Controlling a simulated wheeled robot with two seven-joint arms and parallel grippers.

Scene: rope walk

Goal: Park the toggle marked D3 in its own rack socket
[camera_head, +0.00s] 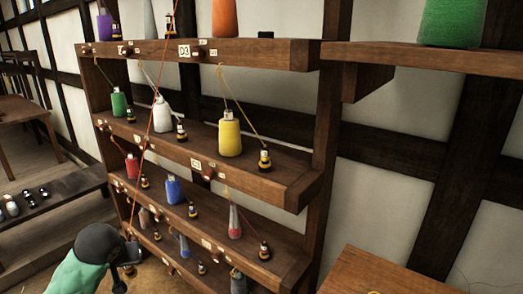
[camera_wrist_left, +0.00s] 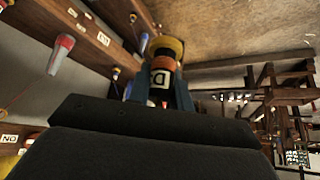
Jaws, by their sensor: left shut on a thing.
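The rack (camera_head: 305,190) stands in the middle of the head view. A white plate marked D3 (camera_head: 184,51) is on its upper shelf edge, with a small reddish-brown fitting (camera_head: 203,52) just right of it. My left gripper (camera_head: 128,262) is low at the rack's left foot, well below that plate. In the left wrist view it is shut on a toggle (camera_wrist_left: 162,66) with an orange band, a tan end and a white tag showing a D; the rest of the tag is unreadable. A taut red cord (camera_head: 157,90) runs from above down to the gripper. My right gripper is out of view.
Cones of thread, such as a yellow one (camera_head: 230,133), and small dark toggles (camera_head: 264,160) stand on the shelves; several cords hang between them. A wooden table (camera_head: 385,277) is at lower right. A bench (camera_head: 60,190) with small items is at left.

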